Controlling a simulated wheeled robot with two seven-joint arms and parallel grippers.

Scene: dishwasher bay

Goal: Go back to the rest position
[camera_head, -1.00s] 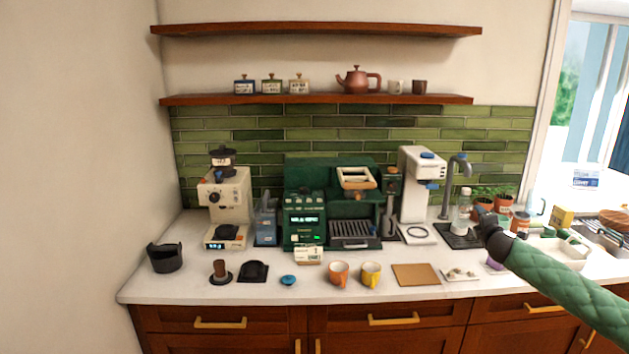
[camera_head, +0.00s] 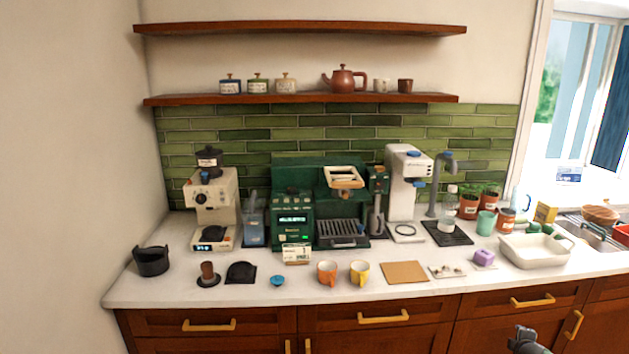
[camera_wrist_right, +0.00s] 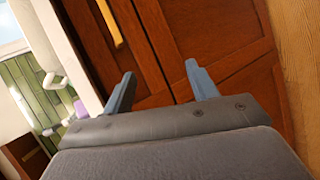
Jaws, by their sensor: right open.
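My right gripper (camera_head: 526,340) shows at the bottom right of the head view, low in front of the wooden cabinets (camera_head: 400,336) and below the counter's front edge. In the right wrist view its two blue-grey fingers (camera_wrist_right: 160,90) are spread apart with nothing between them. Behind them are cabinet doors, a brass handle and part of the wooden floor. My left gripper is in neither view.
The white counter (camera_head: 225,292) holds a green coffee machine (camera_head: 293,222), an orange mug (camera_head: 327,273), a yellow mug (camera_head: 359,273), a clear bottle (camera_head: 449,212) on a black mat and a white basin (camera_head: 536,252). Brass handles (camera_head: 384,317) stick out from the drawers.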

